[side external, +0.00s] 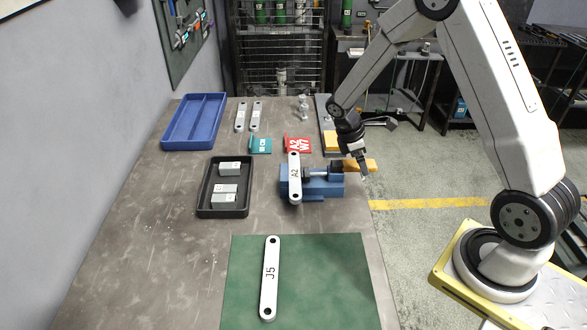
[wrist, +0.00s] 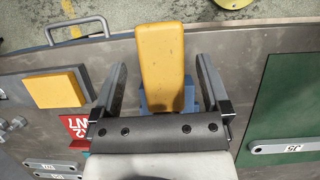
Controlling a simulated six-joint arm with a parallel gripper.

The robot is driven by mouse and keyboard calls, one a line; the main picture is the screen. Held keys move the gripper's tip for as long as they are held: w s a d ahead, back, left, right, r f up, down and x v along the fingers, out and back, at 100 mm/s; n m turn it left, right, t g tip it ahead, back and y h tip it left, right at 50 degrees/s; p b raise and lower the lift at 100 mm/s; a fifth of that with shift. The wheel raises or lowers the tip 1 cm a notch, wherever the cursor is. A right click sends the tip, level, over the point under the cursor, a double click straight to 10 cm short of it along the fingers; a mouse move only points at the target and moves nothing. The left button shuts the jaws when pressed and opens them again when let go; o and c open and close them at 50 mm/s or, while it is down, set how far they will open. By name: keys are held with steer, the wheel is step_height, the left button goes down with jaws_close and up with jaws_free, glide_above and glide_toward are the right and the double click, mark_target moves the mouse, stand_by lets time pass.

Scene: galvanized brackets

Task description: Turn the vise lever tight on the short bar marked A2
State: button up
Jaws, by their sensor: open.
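The blue vise (side external: 322,187) sits near the right edge of the bench. The white bar marked A2 (side external: 295,178) lies across its left end, at the jaws. The vise's yellow lever (side external: 371,165) sticks out to the right, past the bench edge. My gripper (side external: 362,172) is at the lever, pointing down. In the wrist view the lever (wrist: 162,62) lies between the two spread fingers of my gripper (wrist: 160,72), with a gap on each side. The gripper is open and holds nothing. The A2 bar is hidden in the wrist view.
A red card (side external: 298,145), a teal card (side external: 260,146) and a yellow block (side external: 331,141) lie behind the vise. A black tray (side external: 223,212) with grey blocks is left. A J5 bar (side external: 270,280) lies on the green mat (side external: 330,285). A blue tray (side external: 166,143) is far left.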

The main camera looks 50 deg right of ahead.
mark_target(348, 166)
steer(key=shift+v, duration=3.85)
steer(key=shift+s+a+t, duration=0.2)
steer(key=shift+a+t, duration=0.1)
steer(key=shift+a, duration=0.2)
steer(key=s+a+r+m+t+y, duration=0.1)
steer(key=s+a+m+t+y, duration=0.2)
steer(key=s+a+m, duration=0.6)
steer(key=shift+s+a+t, duration=0.65)
steer(key=shift+a+t, duration=0.45)
steer(key=shift+a, duration=0.85)
